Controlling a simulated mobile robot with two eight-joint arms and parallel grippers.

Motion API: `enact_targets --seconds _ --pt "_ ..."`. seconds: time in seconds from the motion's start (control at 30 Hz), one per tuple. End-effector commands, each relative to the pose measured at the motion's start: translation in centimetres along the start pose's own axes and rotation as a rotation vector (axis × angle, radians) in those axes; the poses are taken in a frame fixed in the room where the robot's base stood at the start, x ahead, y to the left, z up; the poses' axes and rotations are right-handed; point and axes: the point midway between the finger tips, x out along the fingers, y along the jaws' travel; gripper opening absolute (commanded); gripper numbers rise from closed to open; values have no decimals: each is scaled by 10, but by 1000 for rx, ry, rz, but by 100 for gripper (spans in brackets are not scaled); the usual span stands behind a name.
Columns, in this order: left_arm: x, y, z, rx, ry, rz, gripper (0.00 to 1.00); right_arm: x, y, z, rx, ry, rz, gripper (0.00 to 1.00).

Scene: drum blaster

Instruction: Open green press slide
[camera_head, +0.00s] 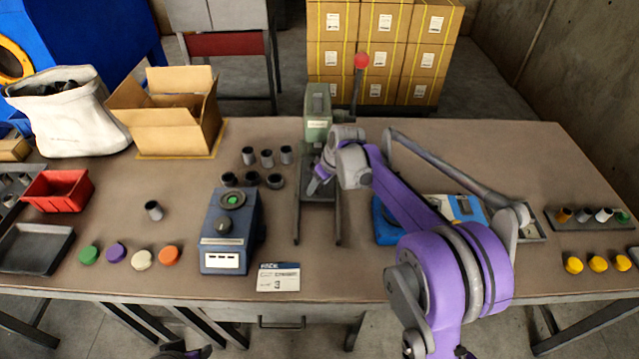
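The green press (317,112) stands at the back middle of the table, with a lever ending in a red knob (361,60) at its right. Its dark slide (318,191) lies in front of the green body, between two rails that run toward the front. My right arm reaches in from the lower right. My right gripper (318,183) is at the left part of the slide, in front of the press. The fingers are small and partly hidden by the wrist, so I cannot tell their opening or whether they touch the slide.
A blue device (228,235) with a green button stands left of the rails. Several dark cylinders (266,158) stand behind it. A blue machine (384,224) is partly hidden behind my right arm. A label card (278,277) lies at the front edge. Cardboard boxes are stacked behind the table.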

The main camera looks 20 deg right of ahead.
Motion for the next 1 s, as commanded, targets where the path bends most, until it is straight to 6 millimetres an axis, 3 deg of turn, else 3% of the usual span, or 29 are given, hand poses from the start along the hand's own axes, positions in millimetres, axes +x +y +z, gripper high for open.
enact_targets --seconds 0.07,0.33,1.0 --pt "0 0 0 0 0 0 50 0 0 0 0 0 0 50" --pt "0 0 0 0 0 0 50 0 0 0 0 0 0 1" --pt "0 0 0 0 0 0 50 0 0 0 0 0 0 0"
